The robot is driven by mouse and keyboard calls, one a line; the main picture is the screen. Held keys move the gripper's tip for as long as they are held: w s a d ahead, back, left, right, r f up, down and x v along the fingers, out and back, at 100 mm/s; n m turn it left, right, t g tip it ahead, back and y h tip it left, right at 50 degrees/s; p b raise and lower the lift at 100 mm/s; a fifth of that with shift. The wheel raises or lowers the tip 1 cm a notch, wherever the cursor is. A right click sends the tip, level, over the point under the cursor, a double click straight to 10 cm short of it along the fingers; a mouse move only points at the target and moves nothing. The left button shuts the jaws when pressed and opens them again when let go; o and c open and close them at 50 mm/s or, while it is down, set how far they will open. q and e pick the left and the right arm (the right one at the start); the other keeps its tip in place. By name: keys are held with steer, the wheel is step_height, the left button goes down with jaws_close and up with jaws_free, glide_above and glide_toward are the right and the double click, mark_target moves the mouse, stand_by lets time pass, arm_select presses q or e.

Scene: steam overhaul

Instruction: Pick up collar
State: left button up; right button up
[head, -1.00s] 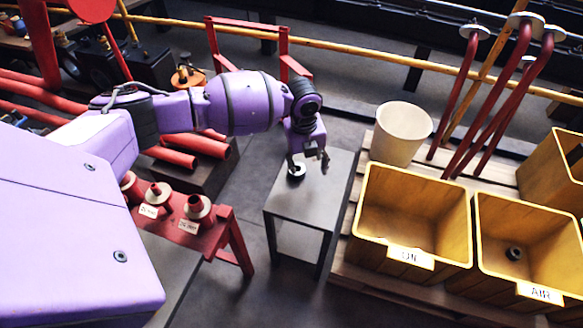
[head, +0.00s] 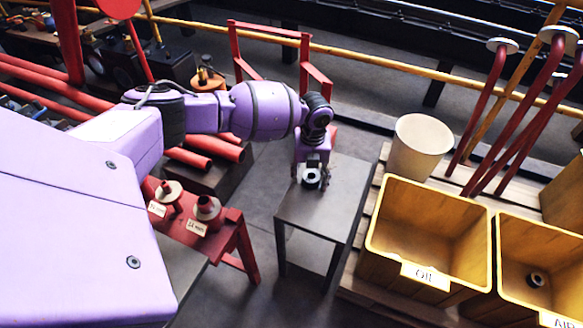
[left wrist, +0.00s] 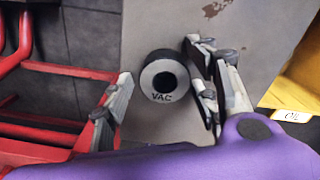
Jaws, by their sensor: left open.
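The collar (head: 311,178) is a short dark ring with a pale top face and a round hole. It stands on the small grey table (head: 335,205). My left gripper (head: 311,180) is open and comes down over the table at the collar. In the left wrist view its fingers (left wrist: 160,100) are apart, one on each side of the collar. The right finger looks closer to it than the left one. My right gripper is not in view.
A yellow OIL bin (head: 428,240) and a yellow AIR bin (head: 540,262) stand right of the table, with a dark ring (head: 535,280) inside the AIR bin. A cream bucket (head: 419,147) stands behind them. A red bench (head: 222,232) with posts is left.

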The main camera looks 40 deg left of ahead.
arm_select(q)
steer(key=shift+r, duration=0.15)
jaws_close()
steer(key=shift+w, duration=0.1)
steer(key=shift+r, duration=0.2)
